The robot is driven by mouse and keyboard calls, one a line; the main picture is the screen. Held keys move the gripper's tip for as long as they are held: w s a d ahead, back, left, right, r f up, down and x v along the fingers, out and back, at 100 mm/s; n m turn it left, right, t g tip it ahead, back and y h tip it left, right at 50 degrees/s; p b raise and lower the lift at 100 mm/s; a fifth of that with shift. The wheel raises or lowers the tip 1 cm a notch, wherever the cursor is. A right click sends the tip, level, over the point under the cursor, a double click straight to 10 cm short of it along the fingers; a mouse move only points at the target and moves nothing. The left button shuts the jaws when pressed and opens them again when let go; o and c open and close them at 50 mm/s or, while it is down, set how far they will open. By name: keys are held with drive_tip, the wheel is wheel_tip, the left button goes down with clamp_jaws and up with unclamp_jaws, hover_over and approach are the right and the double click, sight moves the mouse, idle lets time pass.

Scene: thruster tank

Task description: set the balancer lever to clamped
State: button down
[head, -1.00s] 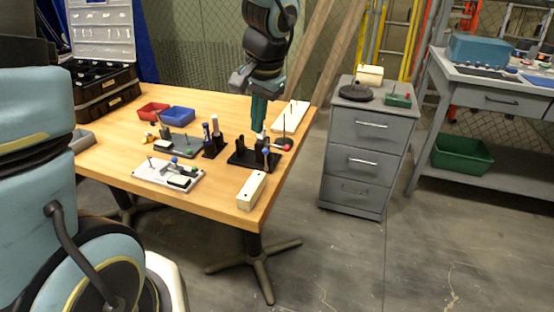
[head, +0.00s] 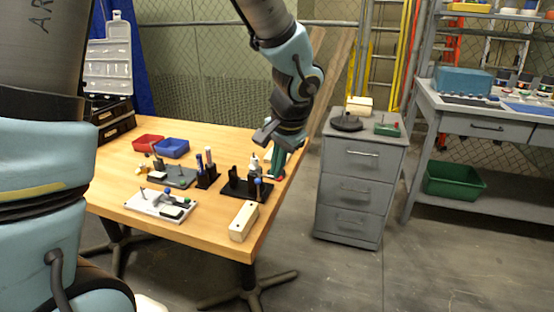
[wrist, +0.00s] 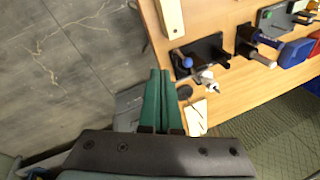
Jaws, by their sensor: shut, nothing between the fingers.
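A black stand (head: 240,187) with upright prongs sits near the right edge of the wooden table; it also shows in the wrist view (wrist: 212,46). A blue ball knob (head: 258,181) is at its right end, seen in the wrist view too (wrist: 188,62). In the wrist view the fingertips (wrist: 160,72) are together, left of the blue knob.
A cream block (head: 243,221) lies at the table's front right corner. A light fixture board (head: 160,204), a grey one (head: 172,177) and red (head: 148,142) and blue (head: 171,148) trays stand leftward. A grey drawer cabinet (head: 350,185) stands right, with open floor between.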

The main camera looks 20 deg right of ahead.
drive_tip(key=w+a+f+p, duration=0.1)
drive_tip(key=w+f, duration=0.4)
drive_tip(key=f, duration=0.1)
drive_tip(key=shift+w+p, duration=0.25)
drive_tip(key=shift+p, duration=0.05)
drive_tip(key=shift+p, duration=0.35)
